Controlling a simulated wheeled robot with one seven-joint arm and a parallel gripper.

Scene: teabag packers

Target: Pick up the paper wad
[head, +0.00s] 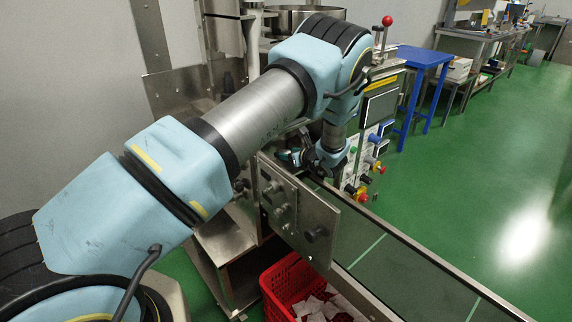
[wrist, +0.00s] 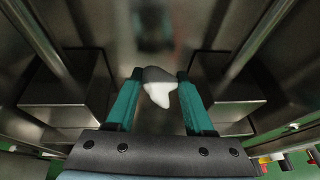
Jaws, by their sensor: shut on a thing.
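The paper wad (wrist: 159,91) is a small, crumpled white lump with a grey shaded top. In the wrist view it sits between the two teal fingers of my gripper (wrist: 160,88), near their tips. My gripper is shut on it. Dark metal surfaces lie behind the wad, and I cannot tell whether it touches them. In the head view my gripper (head: 290,157) is low beside the machine's steel plates, and the wad cannot be made out there.
A steel plate with black knobs (head: 300,215) stands close to my gripper. A control panel (head: 372,150) with coloured buttons is right of it. A red crate (head: 272,287) holding white packets is below. A conveyor (head: 400,262) runs to the lower right. Metal blocks (wrist: 228,103) flank the fingers.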

